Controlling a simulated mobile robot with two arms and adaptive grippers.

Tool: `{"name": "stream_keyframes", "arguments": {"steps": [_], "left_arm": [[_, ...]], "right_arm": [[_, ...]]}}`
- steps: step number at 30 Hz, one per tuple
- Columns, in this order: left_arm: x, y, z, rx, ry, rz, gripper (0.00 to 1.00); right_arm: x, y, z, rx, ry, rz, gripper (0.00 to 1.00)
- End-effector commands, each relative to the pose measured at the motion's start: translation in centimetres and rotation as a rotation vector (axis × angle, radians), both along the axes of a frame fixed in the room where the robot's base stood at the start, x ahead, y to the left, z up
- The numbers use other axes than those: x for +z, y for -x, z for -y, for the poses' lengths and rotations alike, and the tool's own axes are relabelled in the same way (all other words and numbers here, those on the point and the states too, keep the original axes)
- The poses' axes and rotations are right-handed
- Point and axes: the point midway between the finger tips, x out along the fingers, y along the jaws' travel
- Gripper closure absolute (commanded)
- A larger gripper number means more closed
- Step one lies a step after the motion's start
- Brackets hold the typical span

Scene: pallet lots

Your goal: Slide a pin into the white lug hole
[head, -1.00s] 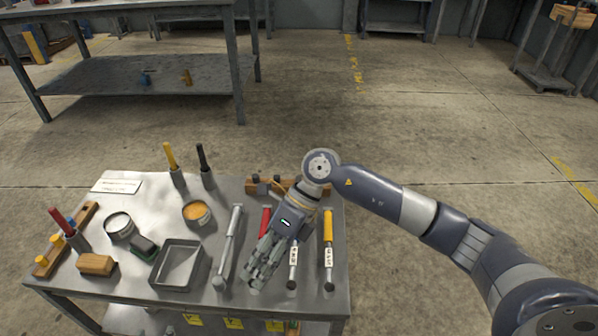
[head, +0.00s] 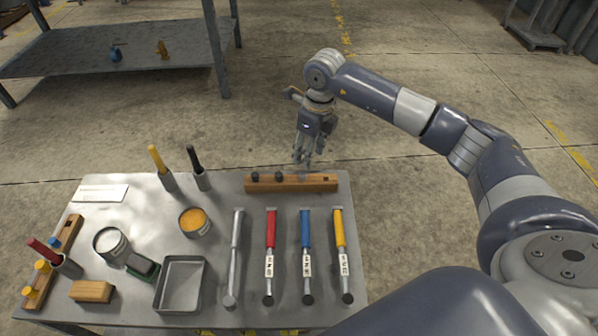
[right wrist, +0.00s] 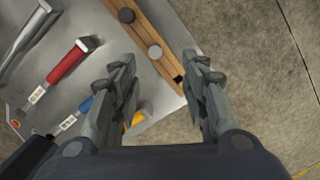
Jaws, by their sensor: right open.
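A wooden rack (head: 322,183) lies along the table's back right edge with dark round-headed pins, one at its left end (head: 254,176) and one beside it (head: 279,177). Two pin heads also show in the right wrist view (right wrist: 155,52). A pale grey-white bar (head: 236,245), seemingly the white lug, lies left of the red bar (head: 270,250), blue bar (head: 306,250) and yellow bar (head: 342,250). Its hole is too small to make out. My right gripper (head: 308,160) is open and empty above the rack's far side. My left gripper is out of view.
The table (head: 140,215) also carries a grey tray (head: 203,285), an orange-filled tin (head: 194,222), a white-filled tin (head: 110,243), a wooden block (head: 92,291) and upright holders with yellow and black handles. Another wooden rack (head: 72,233) lies at left.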

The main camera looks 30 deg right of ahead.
Motion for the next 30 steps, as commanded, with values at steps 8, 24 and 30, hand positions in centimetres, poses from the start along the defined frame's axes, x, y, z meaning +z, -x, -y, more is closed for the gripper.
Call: {"name": "stream_keyframes", "arguments": {"steps": [8,24,30], "left_arm": [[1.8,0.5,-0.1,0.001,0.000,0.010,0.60],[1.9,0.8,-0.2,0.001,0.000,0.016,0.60],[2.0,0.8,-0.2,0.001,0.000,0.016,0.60]], "right_arm": [[-3.1,-0.3,-0.3,0.001,-0.002,-0.001,0.59],[-8.2,-0.9,-1.2,0.002,-0.003,0.001,0.59],[-8.2,-0.9,-1.2,0.002,-0.002,0.000,0.75]]}}
